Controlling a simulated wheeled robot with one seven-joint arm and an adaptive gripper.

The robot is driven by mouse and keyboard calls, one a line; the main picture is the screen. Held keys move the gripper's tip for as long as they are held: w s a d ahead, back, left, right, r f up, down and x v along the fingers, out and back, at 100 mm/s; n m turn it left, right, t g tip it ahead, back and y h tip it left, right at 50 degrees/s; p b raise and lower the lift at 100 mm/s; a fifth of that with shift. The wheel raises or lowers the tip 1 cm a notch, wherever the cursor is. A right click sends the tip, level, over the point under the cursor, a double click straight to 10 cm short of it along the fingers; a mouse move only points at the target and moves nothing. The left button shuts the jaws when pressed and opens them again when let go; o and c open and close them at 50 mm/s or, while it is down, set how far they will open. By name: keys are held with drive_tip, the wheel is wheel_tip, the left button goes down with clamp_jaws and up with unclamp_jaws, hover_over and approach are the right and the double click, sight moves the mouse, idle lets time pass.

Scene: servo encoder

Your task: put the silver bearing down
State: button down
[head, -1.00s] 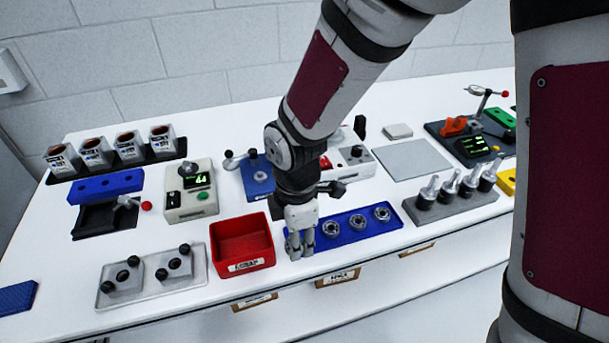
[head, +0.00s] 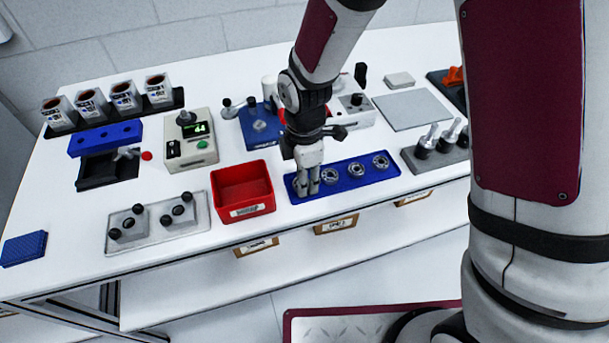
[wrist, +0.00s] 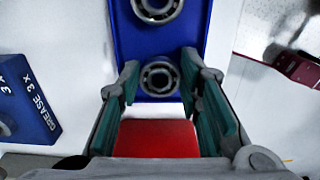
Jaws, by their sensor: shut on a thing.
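My gripper (head: 307,190) points down at the left end of the blue tray (head: 344,188), just right of the red bin. In the wrist view, its green-padded fingers (wrist: 161,75) stand on either side of a silver bearing (wrist: 160,78), shut on it. This bearing is over or on the end of the blue tray (wrist: 193,30); I cannot tell whether it touches. The fingers hide it in the head view. Several other bearings sit in a row along the tray, the nearest one (head: 331,174) just right of my gripper.
The red bin (head: 243,210) stands close to the left of my gripper. A clear tray with black-knobbed blocks (head: 180,212) lies further left. Behind are a blue fixture (head: 262,130) and a grey plate (head: 412,110). The table's front edge is close.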

drive_tip(key=c, duration=1.4)
unclamp_jaws()
drive_tip(key=shift+f, duration=0.1)
drive_tip(key=s+d+r+m+t, duration=0.1)
drive_tip(key=d+r+m, duration=0.1)
drive_tip(key=r, duration=0.7)
drive_tip(key=d+r+m, duration=0.2)
drive_tip(key=d+r, duration=0.1)
drive_tip(key=r, duration=0.6)
drive_tip(key=s+d+r+m+t, duration=0.1)
drive_tip(key=s+d+r+m, duration=0.2)
drive_tip(key=s+d+m, duration=0.1)
drive_tip(key=s+d+r+m+t, duration=0.1)
drive_tip(key=s+d+r+m, duration=0.2)
drive_tip(key=s+m, duration=0.3)
drive_tip(key=s+d+r+m+t, duration=0.1)
drive_tip(key=s+d+r+m, duration=0.2)
drive_tip(key=s+d+m, duration=0.2)
drive_tip(key=shift+s+d+r+m+t, duration=0.2)
drive_tip(key=shift+d+m+t, duration=0.25)
drive_tip(key=shift+m, duration=0.65)
